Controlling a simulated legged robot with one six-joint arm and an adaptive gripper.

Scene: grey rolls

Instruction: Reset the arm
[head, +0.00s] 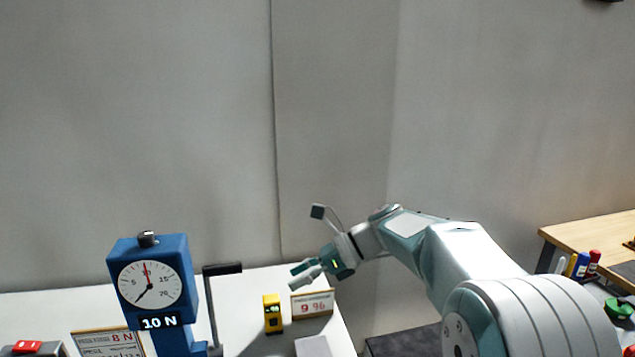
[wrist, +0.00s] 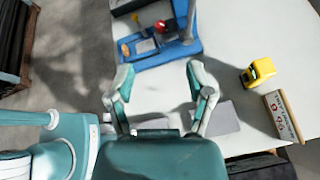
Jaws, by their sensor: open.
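My gripper (head: 298,273) is at the end of my arm, which reaches in from the lower right in the head view. It hangs above the right part of the white table (head: 254,284). In the wrist view my gripper (wrist: 158,80) shows two teal and grey fingers spread apart with nothing between them. It is open and empty. A flat grey plate (wrist: 222,119) lies on the table beside and below the right finger.
A blue gauge stand (head: 150,280) with a dial reading "10 N" stands left. A yellow device (head: 272,314) and a "9 96" sign (head: 313,304) stand near the table's right edge. A wooden table (head: 590,238) with markers is at far right.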

